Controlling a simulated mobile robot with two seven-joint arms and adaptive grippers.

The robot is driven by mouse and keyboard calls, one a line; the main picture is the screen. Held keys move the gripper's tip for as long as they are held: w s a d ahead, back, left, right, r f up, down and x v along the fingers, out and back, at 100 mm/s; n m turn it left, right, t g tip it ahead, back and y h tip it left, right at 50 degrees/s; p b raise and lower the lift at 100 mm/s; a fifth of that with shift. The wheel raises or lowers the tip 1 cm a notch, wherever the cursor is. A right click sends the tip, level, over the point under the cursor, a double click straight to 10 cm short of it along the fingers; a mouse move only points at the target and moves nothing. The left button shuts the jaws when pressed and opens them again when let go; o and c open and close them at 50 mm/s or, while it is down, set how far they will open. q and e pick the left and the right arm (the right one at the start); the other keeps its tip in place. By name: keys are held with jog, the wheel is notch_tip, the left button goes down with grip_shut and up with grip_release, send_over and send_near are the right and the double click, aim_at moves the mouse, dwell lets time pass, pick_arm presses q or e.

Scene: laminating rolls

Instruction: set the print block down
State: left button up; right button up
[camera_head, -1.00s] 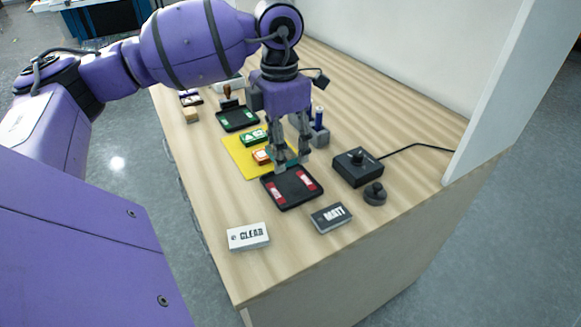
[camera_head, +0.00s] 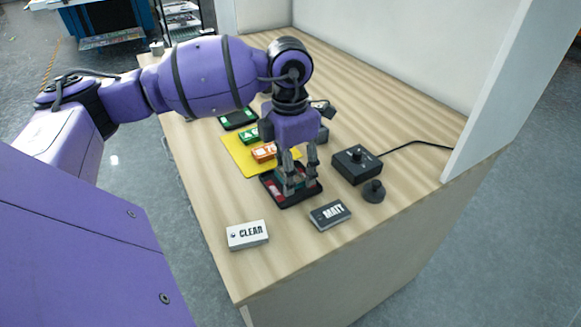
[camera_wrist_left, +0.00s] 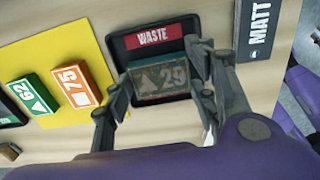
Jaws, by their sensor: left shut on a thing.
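The print block (camera_wrist_left: 160,80) is teal and worn, marked with a triangle and "29" in the left wrist view. My left gripper (camera_head: 301,188) points down with its fingers shut on the block at both ends. The block is over or inside the black tray (camera_wrist_left: 124,50) with a red "WASTE" label; I cannot tell whether it touches the tray floor. In the head view the fingers partly cover the block and the tray (camera_head: 288,206). My right gripper is not in view.
A yellow mat (camera_head: 236,153) holds an orange block (camera_head: 264,152) and a green block (camera_head: 249,136). A black control box (camera_head: 356,165) and round knob (camera_head: 374,191) stand right of the tray.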

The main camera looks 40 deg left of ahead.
pick_arm(q)
jog(key=shift+f, duration=0.4)
jog(key=o, duration=1.1)
notch_tip(320, 180, up, 13)
jog(key=shift+r, duration=0.15)
jog(key=shift+s, duration=0.1)
